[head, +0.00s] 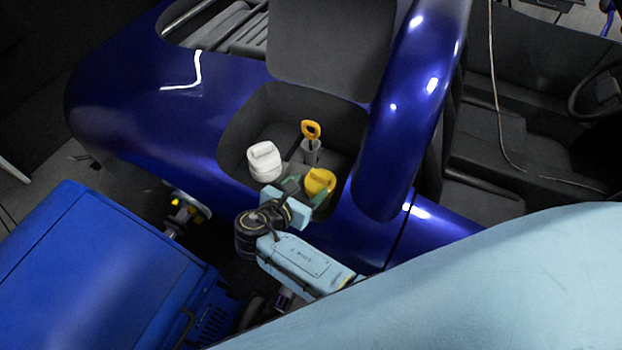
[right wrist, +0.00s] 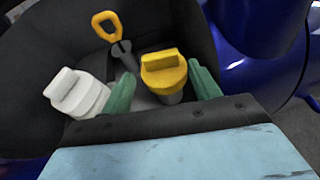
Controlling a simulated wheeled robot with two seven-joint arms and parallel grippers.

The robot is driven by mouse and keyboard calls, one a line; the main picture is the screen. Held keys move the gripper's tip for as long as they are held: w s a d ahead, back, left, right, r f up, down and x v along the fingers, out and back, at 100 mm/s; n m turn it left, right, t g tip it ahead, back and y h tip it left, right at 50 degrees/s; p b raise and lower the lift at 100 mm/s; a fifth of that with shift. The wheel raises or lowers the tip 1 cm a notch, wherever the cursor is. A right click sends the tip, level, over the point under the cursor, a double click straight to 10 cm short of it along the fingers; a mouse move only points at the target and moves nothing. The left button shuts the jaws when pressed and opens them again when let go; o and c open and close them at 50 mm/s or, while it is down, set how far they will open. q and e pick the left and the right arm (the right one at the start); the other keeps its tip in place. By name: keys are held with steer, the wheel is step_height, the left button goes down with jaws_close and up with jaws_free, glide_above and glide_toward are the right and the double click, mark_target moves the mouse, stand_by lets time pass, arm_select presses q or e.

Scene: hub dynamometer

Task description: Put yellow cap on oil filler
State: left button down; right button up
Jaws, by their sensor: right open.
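The yellow cap (head: 319,181) has a raised grip bar and is in the dark engine recess of the blue car. In the right wrist view the yellow cap (right wrist: 163,70) sits at the top of a grey cylindrical neck (right wrist: 172,98), which looks like the oil filler; I cannot tell whether it is seated. My right gripper (head: 307,184) reaches into the recess. In the right wrist view its green fingers (right wrist: 160,78) are open, one on each side of the cap, with gaps visible. My left gripper is not in view.
A white capped container (head: 264,162) stands left of the yellow cap. A dipstick with a yellow loop handle (head: 311,130) stands in a grey tube behind. The recess walls and blue bodywork (head: 150,110) surround them. A blue cabinet (head: 100,280) is at lower left.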

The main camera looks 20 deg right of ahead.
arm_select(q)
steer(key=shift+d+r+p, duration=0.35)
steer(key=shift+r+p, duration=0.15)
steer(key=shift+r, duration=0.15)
arm_select(e)
steer(key=shift+v, duration=1.2)
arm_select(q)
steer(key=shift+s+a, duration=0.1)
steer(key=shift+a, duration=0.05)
arm_select(e)
steer(key=shift+s, duration=0.1)
